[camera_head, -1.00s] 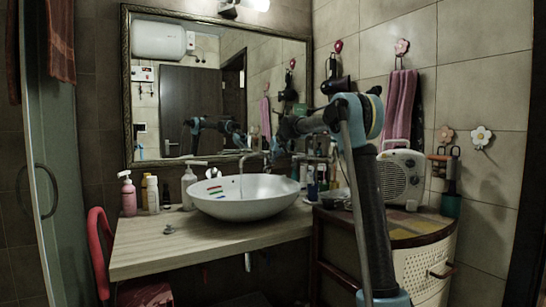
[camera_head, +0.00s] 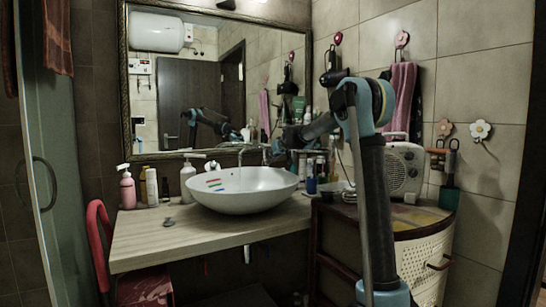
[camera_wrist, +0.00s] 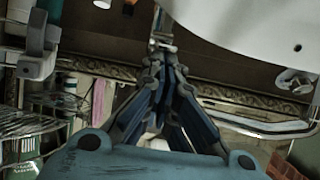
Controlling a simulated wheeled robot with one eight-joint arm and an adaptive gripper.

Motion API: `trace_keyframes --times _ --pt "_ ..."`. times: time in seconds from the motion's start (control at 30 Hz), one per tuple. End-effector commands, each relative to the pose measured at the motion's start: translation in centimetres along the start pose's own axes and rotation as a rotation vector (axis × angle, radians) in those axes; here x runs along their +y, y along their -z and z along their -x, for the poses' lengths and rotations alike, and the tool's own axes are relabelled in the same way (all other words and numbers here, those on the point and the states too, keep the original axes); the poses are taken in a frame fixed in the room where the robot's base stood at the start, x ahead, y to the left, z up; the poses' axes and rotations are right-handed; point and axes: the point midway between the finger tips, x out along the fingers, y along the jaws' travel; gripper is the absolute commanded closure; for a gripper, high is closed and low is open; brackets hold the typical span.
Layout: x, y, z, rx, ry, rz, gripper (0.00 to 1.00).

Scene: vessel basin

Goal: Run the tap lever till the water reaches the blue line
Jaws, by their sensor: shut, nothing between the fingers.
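The white basin (camera_head: 250,199) stands on the wooden counter, with several short coloured lines (camera_head: 214,183) on its inner left wall. The blue one is too small to single out surely. The tap (camera_head: 246,151) rises behind the basin. My gripper (camera_head: 279,149) is behind the basin's right side, close to the tap. In the wrist view my gripper (camera_wrist: 157,60) is shut and empty, with its tips near a small metal part (camera_wrist: 163,32), perhaps the lever; contact is unclear. The basin (camera_wrist: 235,25) fills the upper right there. The water level cannot be made out.
Bottles (camera_head: 187,180) stand left of the basin; small bottles and cups (camera_head: 311,178) stand to its right. A radio-like white box (camera_head: 404,168) sits on the right cabinet. The mirror (camera_head: 180,100) is close behind the tap.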

Motion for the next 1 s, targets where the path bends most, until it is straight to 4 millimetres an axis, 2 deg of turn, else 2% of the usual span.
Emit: trace_keyframes --times 0.17,0.57,0.73,0.9,1.0 --pt "0.0 -1.0 0.1 0.005 -0.001 0.001 1.00" --pt "0.0 -1.0 0.1 0.003 0.000 0.001 1.00" --pt "0.0 0.3 0.6 0.003 0.000 0.001 1.00" --pt "0.1 2.9 1.6 0.004 0.000 0.000 1.00" --pt "0.1 2.5 3.3 0.004 -0.001 0.000 1.00"
